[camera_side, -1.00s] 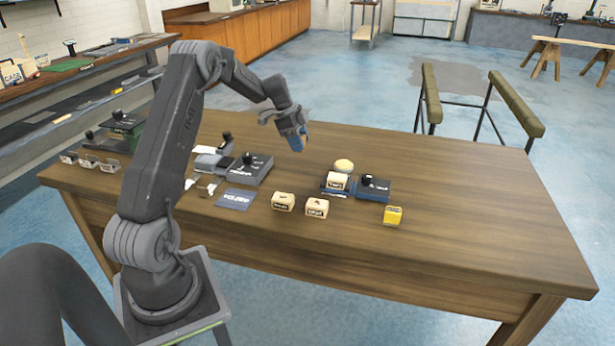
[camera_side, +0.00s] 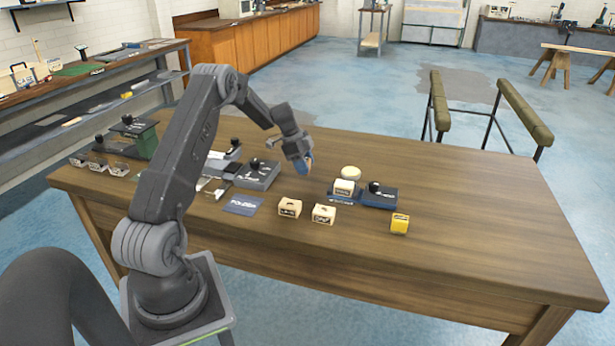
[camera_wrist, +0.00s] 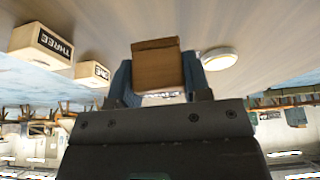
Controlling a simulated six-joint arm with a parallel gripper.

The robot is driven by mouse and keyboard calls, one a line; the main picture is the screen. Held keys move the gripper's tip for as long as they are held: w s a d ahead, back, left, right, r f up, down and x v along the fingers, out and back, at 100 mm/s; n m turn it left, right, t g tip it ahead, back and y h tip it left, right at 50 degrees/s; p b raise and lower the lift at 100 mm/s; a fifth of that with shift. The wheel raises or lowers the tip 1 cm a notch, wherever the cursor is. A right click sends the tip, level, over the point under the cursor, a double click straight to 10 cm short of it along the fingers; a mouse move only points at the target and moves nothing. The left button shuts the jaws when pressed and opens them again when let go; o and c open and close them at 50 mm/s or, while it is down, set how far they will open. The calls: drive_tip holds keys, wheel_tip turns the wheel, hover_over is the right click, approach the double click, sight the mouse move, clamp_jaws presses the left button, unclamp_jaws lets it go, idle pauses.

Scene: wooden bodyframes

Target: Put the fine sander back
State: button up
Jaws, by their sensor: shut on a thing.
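My gripper (camera_side: 304,166) is in the air over the middle of the table, left of the pale round piece. In the wrist view its blue fingers (camera_wrist: 157,76) are shut on a plain brown block (camera_wrist: 157,68). A sliver of the block shows as orange-brown in the side view (camera_side: 309,158). No label shows on it, so I cannot tell whether it is the fine sander. A dark box with a black knob (camera_side: 380,197) stands to the right, beside a cream block (camera_side: 344,187) on a blue base (camera_side: 340,198).
Two cream blocks stand in front, one left (camera_side: 289,208) and one right (camera_side: 323,214). A yellow block (camera_side: 400,223) is right of them. The pale round piece (camera_side: 351,173) lies behind the blue base. A grey knobbed box (camera_side: 257,174) and blue card (camera_side: 244,205) are left. The table's right is clear.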

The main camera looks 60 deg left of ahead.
sight(307, 184)
drive_tip(key=shift+w+d+f, duration=0.15)
drive_tip(key=shift+w+f, duration=0.2)
drive_tip(key=shift+w, duration=0.1)
drive_tip(key=shift+f, duration=1.9)
drive_tip(key=shift+f, duration=0.15)
drive_tip(key=o, duration=0.9)
